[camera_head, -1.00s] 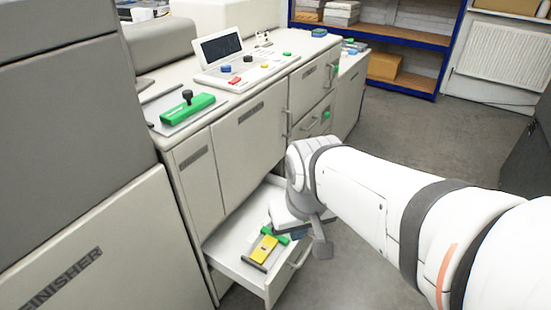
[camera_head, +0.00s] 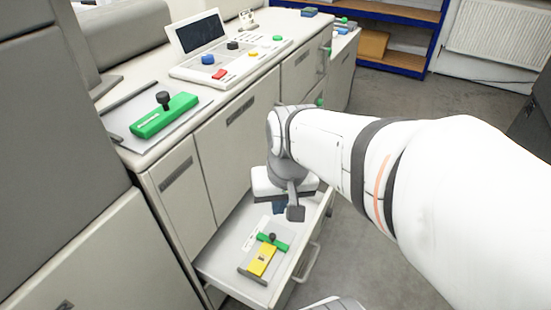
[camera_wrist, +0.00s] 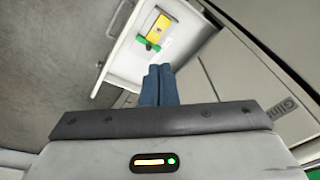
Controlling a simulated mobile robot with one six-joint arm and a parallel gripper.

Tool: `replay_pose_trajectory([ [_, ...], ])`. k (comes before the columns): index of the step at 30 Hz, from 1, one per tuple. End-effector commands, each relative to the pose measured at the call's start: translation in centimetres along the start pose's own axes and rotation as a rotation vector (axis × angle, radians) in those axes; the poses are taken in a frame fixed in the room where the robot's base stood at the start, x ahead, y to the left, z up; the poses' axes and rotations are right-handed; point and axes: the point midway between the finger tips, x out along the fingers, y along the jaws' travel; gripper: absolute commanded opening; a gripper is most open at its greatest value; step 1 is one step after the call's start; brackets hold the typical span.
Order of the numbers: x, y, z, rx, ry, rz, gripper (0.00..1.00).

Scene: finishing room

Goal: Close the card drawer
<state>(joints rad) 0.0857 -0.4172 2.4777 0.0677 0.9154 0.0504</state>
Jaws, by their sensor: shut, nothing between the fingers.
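The card drawer (camera_head: 226,254) is pulled open low in the cabinet in the head view. Its bar handle (camera_head: 307,263) is on the outer front. Inside lies a yellow block with a green, dark-knobbed piece (camera_head: 265,256) on a grey plate. My gripper (camera_head: 279,209) is over the far end of the drawer, partly hidden by my wrist. In the wrist view, its blue fingers (camera_wrist: 159,70) are together and empty, in front of the white drawer (camera_wrist: 125,65). The handle (camera_wrist: 100,64) shows there at the left. I cannot tell whether the fingers touch the drawer.
The countertop above holds a green tool (camera_head: 165,115) on a plate and a control console (camera_head: 225,66). A grey machine (camera_head: 60,150) stands at the left. Blue shelving (camera_head: 395,65) and a radiator (camera_head: 498,28) are at the back. Grey floor (camera_head: 375,265) is free in front of the drawer.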

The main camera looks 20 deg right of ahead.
Motion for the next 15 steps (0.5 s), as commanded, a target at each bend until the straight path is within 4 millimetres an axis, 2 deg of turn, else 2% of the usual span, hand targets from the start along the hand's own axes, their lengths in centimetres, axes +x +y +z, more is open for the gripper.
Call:
replay_pose_trajectory([
  [1, 3.1, 1.1, -0.1, 0.113, -0.036, -0.016, 0.00],
  [8, 13.0, 7.3, -1.8, 0.784, -0.190, -0.157, 0.00],
  [11, 17.1, 10.7, -2.4, 1.085, -0.248, -0.236, 0.00],
  [15, 22.7, 16.2, -2.7, 1.498, -0.320, -0.362, 0.00],
])
